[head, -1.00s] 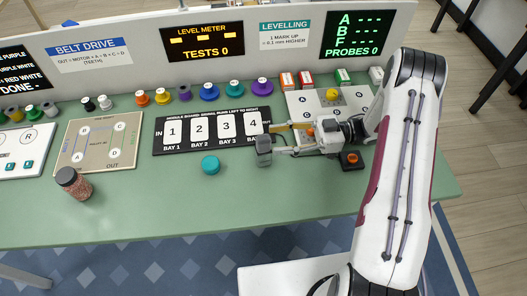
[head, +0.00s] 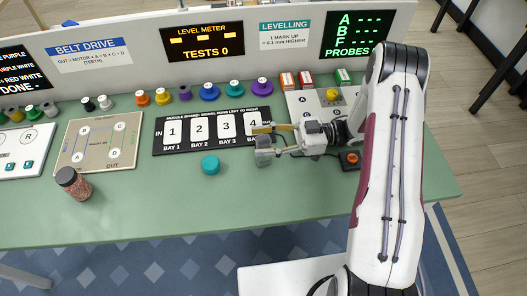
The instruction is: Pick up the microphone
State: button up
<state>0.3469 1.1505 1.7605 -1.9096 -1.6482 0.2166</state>
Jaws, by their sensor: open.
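I cannot make out a microphone for certain in the head view. My gripper (head: 266,143) is open over the green table, low in front of bay 4, its fingers pointing left. No object shows clearly between the fingers. One finger overlaps the lower right corner of the module board (head: 160,143) in the picture. A short teal cylinder (head: 210,165) stands on the table to the left of my gripper, apart from it. A dark-lidded jar with reddish contents (head: 74,184) stands far left.
Several coloured spools, such as a blue one (head: 209,92), line the back below the panel. A beige belt board (head: 75,152) lies left. A small black box with an orange button (head: 350,158) is beside my arm. The front middle of the table (head: 240,205) is clear.

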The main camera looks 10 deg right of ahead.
dwell(0.4)
grip_shut()
jog(key=shift+r, duration=0.15)
jog(key=shift+r, duration=4.85)
